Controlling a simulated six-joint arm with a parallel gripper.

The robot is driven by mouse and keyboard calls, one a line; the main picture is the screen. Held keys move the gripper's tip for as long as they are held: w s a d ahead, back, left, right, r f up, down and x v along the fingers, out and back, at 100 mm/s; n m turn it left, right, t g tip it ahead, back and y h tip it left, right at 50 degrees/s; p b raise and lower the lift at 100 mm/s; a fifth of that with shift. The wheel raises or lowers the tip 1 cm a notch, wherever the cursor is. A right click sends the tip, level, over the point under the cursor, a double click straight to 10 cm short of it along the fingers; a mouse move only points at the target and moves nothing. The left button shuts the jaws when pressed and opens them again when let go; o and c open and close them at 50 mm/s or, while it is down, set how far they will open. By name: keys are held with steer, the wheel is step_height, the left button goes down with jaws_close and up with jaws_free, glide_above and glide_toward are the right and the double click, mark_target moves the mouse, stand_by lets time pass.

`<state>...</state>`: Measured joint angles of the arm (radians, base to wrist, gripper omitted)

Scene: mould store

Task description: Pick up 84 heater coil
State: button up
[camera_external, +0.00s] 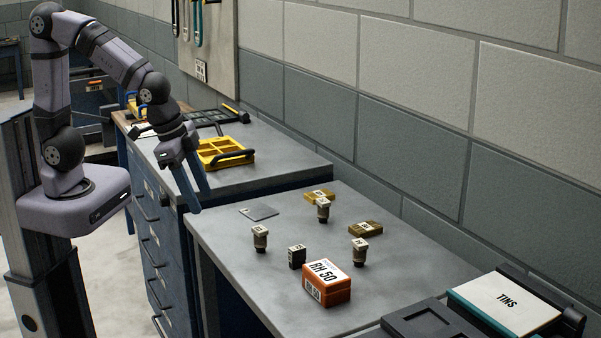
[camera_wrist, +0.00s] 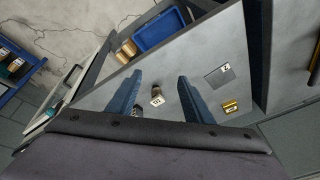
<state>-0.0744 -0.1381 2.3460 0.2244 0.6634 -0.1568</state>
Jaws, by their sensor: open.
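My gripper (camera_external: 201,201) is open and empty, above the bench's left edge and apart from all the pieces. In the wrist view, one labelled piece (camera_wrist: 156,96) shows between the spread fingers of my gripper (camera_wrist: 159,76), lower down on the bench.
A TINS case (camera_external: 503,299) is at front right. A yellow tray (camera_external: 222,152) is on the cabinet behind.

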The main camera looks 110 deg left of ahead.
steer(key=w+a+r+t+y+b, duration=0.1)
steer(key=w+a+t+b, duration=0.35)
steer(key=w, duration=0.95)
steer(key=m+t+h+b, duration=0.3)
steer(key=m+t+h, duration=0.2)
steer(key=t+h, duration=0.15)
glide_above(352, 242)
steer(key=s+a, duration=0.3)
steer(key=s, duration=0.1)
steer(key=shift+g+h, duration=0.6)
steer(key=shift+h, duration=0.25)
steer(key=f, duration=0.7)
steer(key=shift+s+d+f, duration=0.35)
steer(key=shift+f, duration=0.6)
steer(key=shift+p+x, duration=0.6)
steer(key=shift+x, duration=3.1)
steer(key=shift+r, duration=0.15)
steer(key=shift+a, duration=0.1)
jaws_close()
